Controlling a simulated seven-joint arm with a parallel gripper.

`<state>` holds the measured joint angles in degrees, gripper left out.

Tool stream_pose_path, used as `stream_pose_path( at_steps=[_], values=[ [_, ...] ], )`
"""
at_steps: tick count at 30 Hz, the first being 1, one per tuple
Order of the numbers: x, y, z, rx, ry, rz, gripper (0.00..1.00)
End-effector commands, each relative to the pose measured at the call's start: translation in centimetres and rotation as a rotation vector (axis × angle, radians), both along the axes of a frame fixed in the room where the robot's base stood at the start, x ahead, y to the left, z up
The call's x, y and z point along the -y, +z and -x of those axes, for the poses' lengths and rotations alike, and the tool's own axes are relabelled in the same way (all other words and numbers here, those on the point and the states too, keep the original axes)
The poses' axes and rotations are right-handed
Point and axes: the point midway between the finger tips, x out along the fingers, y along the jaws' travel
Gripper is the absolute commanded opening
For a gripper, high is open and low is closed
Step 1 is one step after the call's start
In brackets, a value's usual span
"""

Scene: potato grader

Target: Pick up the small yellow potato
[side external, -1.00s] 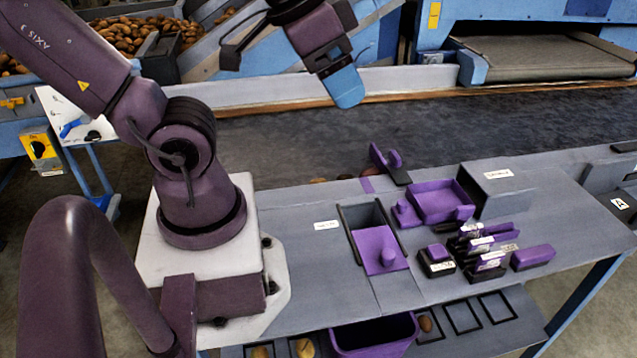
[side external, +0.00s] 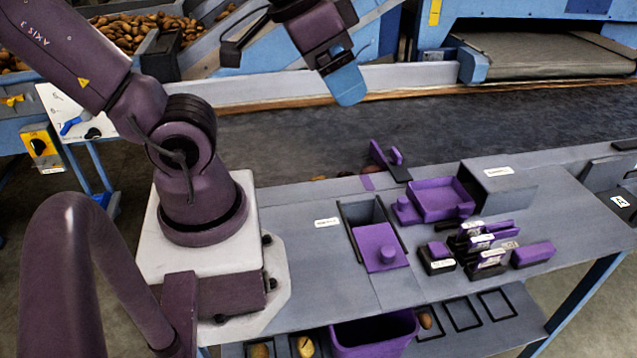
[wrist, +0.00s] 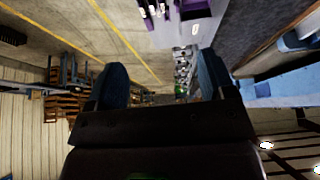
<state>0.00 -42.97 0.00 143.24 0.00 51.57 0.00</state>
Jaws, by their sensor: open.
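Two yellowish potatoes lie in outlined squares on the lower shelf, at the bottom of the side external view: a tan one (side external: 260,350) and a yellower one with a dark mark (side external: 306,346). I cannot tell for sure which is the small yellow potato. A browner potato (side external: 426,321) lies on the same shelf, right of the purple bin. My gripper (side external: 349,88) has blue fingers and hangs high above the dark belt, far from these potatoes. In the wrist view my gripper (wrist: 160,84) is open, with nothing between its fingers.
The grey bench (side external: 310,265) carries a purple-lidded box (side external: 375,243), a purple tray (side external: 440,198), a grey block (side external: 500,192) and several small labelled pieces. A purple bin (side external: 372,335) stands below. The dark belt (side external: 270,140) runs behind. The bench's left part is clear.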

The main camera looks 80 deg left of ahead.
Motion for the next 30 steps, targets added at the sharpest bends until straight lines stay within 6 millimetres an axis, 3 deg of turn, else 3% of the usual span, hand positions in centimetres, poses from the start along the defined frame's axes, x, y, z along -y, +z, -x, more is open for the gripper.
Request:
stream_pose_path(
  at_steps=[6,11,20,25,30],
  values=[
    [-0.3,-0.1,0.0,-0.004,0.017,0.0,0.76],
    [-2.4,-2.4,-0.8,-0.131,0.116,0.014,0.76],
    [-10.3,-8.8,-4.5,-0.39,0.537,0.174,0.76],
    [-15.9,-13.8,-5.5,-0.474,0.887,0.29,0.76],
    [-21.8,-20.0,-4.9,-0.522,1.288,0.389,0.76]
  ],
)
